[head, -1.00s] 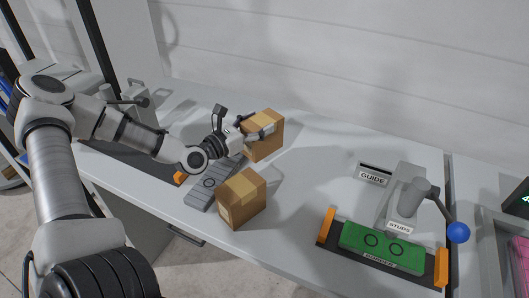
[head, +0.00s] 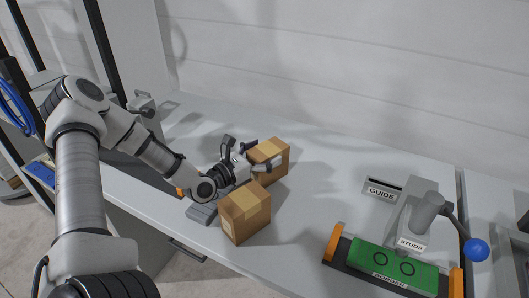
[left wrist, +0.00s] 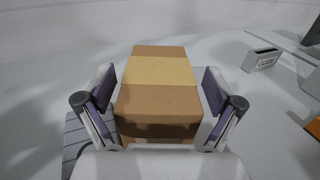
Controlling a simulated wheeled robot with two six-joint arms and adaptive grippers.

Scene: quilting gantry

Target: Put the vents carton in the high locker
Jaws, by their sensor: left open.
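Two brown cardboard cartons with paler tape stand on the grey bench. The back carton (head: 274,157) is behind the front carton (head: 245,212). I cannot read a vents label on either one. My left gripper (head: 260,155) is at the back carton, with its fingers open. In the left wrist view the back carton (left wrist: 160,98) sits between the two open fingers (left wrist: 158,92), with a gap visible at each side. My right gripper is out of view. I cannot make out the high locker.
A grey slotted pad (head: 203,211) lies beside the front carton. To the right are a GUIDE holder (head: 381,195), a STUDS press with a blue ball knob (head: 477,250), and a green BORDER plate (head: 395,264) between orange blocks. The bench middle (head: 320,190) is clear.

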